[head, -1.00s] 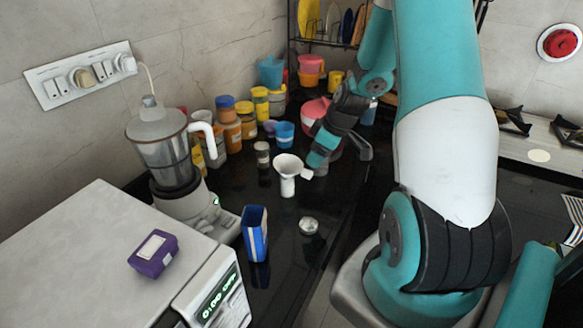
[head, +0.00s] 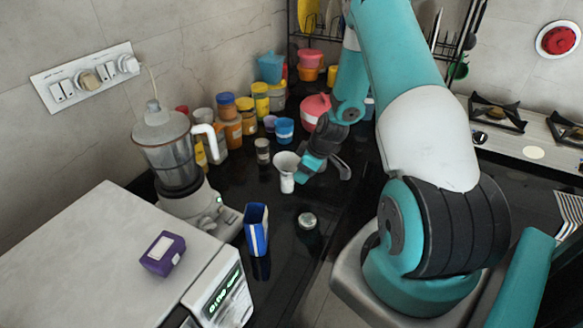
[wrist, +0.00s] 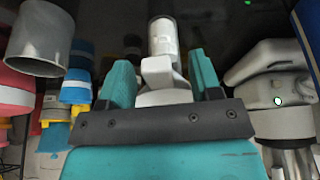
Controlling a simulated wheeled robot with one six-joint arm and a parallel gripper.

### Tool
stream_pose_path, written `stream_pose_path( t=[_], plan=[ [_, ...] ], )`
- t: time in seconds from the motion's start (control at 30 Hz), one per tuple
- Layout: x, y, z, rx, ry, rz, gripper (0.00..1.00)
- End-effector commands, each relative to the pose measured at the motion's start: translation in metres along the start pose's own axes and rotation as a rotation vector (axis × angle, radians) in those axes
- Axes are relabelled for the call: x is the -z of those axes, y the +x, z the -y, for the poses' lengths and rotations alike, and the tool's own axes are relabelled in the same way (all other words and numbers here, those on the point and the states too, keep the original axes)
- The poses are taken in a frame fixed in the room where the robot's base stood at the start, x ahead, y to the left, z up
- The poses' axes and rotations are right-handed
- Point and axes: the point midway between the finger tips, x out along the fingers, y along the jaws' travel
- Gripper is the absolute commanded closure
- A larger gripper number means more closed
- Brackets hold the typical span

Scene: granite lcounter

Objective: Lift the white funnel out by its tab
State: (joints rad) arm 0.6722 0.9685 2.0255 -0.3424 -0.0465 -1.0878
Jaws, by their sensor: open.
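The white funnel (head: 286,161) stands upright, wide mouth up, in a white cylindrical holder (head: 287,184) on the black counter. My gripper (head: 303,171) is at the funnel's right side in the head view and covers its tab there. In the wrist view, which looks upside down, the funnel (wrist: 160,68) lies ahead of my gripper (wrist: 162,78), with the holder (wrist: 163,38) beyond it. The pale tab (wrist: 163,97) reaches between the two teal fingers. The fingers are open, with a gap on both sides of the tab.
A dark jar (head: 262,151) and a blue cup (head: 284,130) stand behind. A mixer grinder (head: 172,150) is at the left. Dark counter is clear close around the holder.

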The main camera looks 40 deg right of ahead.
Motion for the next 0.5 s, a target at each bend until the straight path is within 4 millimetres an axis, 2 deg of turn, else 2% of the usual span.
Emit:
stream_pose_path(
  t=[0.07,0.1,0.3,0.33,0.5],
  plan=[
    [0.0000,0.0000,-0.0001,0.000,0.000,0.000,0.42],
    [0.0000,0.0000,-0.0001,0.000,0.000,0.000,0.46],
    [0.0001,-0.0002,0.0000,0.000,0.000,0.000,0.92],
    [0.0001,-0.0002,0.0000,0.000,0.000,0.000,0.97],
    [0.0002,-0.0004,-0.0001,0.000,0.000,0.000,0.98]
  ],
)
